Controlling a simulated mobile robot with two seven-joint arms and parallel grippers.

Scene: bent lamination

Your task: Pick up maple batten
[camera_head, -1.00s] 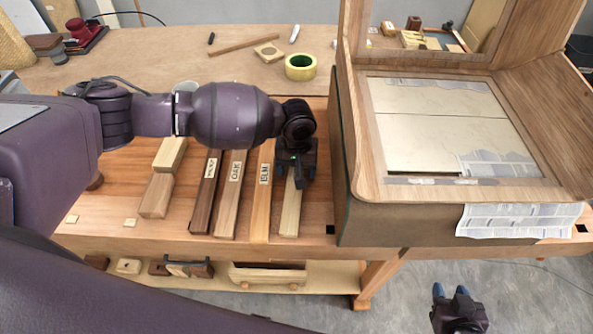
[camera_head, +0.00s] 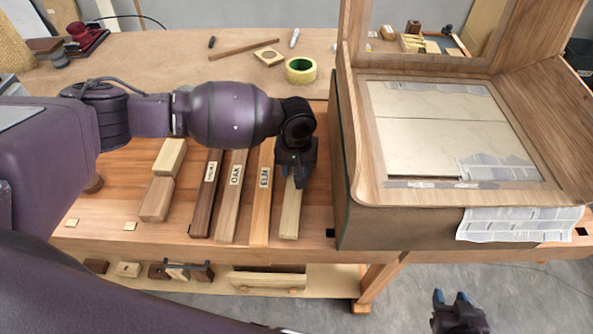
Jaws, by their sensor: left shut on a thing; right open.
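The maple batten (camera_head: 290,218) is the pale strip at the right end of a row of battens on the workbench. Its label is hidden under my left gripper. My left gripper (camera_head: 297,181) is over the batten from above and shut on it. The batten appears to lie flat on the bench still. My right gripper (camera_head: 452,302) is open and empty, low at the bottom right over the floor, apart from the bench.
The labelled elm batten (camera_head: 262,214), oak batten (camera_head: 231,212) and a dark batten (camera_head: 204,212) lie just left. Pale blocks (camera_head: 157,199) sit further left. A large wooden case (camera_head: 352,170) stands close on the right.

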